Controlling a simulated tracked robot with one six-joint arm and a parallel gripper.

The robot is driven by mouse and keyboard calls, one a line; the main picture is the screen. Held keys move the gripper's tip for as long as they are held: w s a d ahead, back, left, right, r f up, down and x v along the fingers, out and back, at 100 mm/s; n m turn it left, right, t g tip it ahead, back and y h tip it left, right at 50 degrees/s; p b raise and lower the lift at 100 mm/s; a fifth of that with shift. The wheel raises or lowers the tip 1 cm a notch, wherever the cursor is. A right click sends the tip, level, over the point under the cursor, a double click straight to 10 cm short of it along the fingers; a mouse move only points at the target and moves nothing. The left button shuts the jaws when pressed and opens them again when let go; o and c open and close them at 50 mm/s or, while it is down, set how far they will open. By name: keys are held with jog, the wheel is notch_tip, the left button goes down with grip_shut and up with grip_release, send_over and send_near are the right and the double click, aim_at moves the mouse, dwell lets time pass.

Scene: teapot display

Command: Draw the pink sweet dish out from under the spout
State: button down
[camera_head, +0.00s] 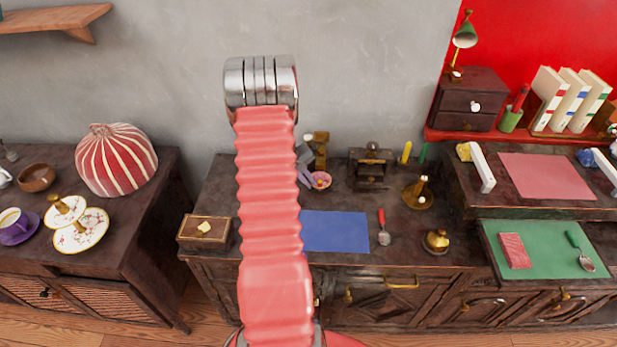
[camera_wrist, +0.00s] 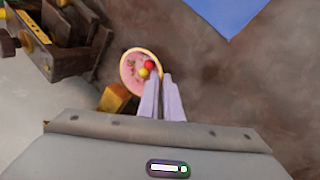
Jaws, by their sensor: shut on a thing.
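The pink sweet dish (camera_head: 323,183) is a small round dish with a pale yellow rim, standing on the dark wooden counter (camera_head: 270,192) beside the red arm. The fingers hide part of the rim. A brass piece (camera_head: 321,148) stands just behind the dish; I cannot tell if it is the spout.
A blue mat (camera_head: 335,232) lies in front of the dish, with a red-handled spoon (camera_head: 383,230) to its right. A dark wooden and brass contraption (camera_head: 371,168) stands close to the right of the dish. A small wooden box (camera_head: 204,232) sits left of my arm.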

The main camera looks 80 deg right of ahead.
jog(key=shift+s+a, duration=0.2)
jog(key=shift+a, duration=0.5)
jog(key=shift+s+a, duration=0.15)
jog(key=shift+a, duration=0.5)
jog(key=c, duration=1.9)
grip_release()
jog(key=shift+o, duration=0.2)
jog(key=v, duration=1.3)
jog(key=shift+r, duration=0.35)
jog(key=shift+a, duration=0.15)
